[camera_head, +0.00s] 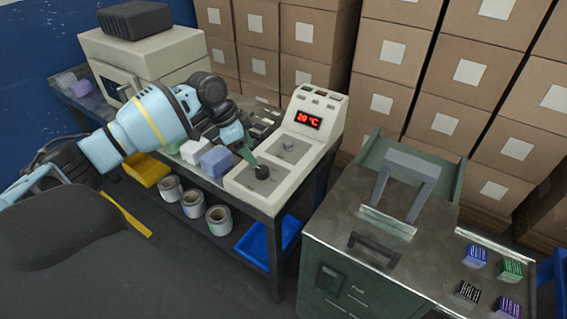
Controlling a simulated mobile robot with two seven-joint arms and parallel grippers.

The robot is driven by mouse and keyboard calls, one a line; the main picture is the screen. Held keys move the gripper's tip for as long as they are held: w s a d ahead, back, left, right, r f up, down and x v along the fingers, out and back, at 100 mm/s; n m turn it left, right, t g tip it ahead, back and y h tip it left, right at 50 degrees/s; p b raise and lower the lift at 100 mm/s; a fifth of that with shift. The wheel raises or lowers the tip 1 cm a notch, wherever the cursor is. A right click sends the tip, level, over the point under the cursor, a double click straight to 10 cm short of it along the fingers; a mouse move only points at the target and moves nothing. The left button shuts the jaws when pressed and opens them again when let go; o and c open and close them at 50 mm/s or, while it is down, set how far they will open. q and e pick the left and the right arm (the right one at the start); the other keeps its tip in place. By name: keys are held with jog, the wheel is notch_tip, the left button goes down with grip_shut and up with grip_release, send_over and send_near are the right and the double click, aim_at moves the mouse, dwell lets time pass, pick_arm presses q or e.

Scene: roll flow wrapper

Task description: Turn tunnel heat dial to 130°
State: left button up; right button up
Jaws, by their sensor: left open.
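The heat control unit (322,143) is a cream console on the workbench. Its red display (308,120) reads about 20 °C. My left gripper (247,154) reaches in from the left, just above and left of the black dial. My right gripper is not in view.
White and bluish blocks (216,161) lie on the bench left of the dial. Rolls (193,204) and a blue bin (268,240) are on the lower shelf. A green machine (385,255) with a grey arch and small packs stands right. Stacked cartons (391,51) fill the back.

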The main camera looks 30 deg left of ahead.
aim_at(261, 169)
pick_arm(q)
jog(key=x, duration=0.6)
jog(key=shift+s+d+f, duration=0.1)
jog(key=shift+s+f, duration=0.05)
jog(key=shift+f, duration=0.25)
jog(key=shift+d+f, duration=0.1)
jog(key=shift+f, duration=0.25)
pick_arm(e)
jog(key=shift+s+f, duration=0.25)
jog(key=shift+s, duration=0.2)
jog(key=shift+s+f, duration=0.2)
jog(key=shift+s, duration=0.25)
pick_arm(q)
jog(key=c, duration=1)
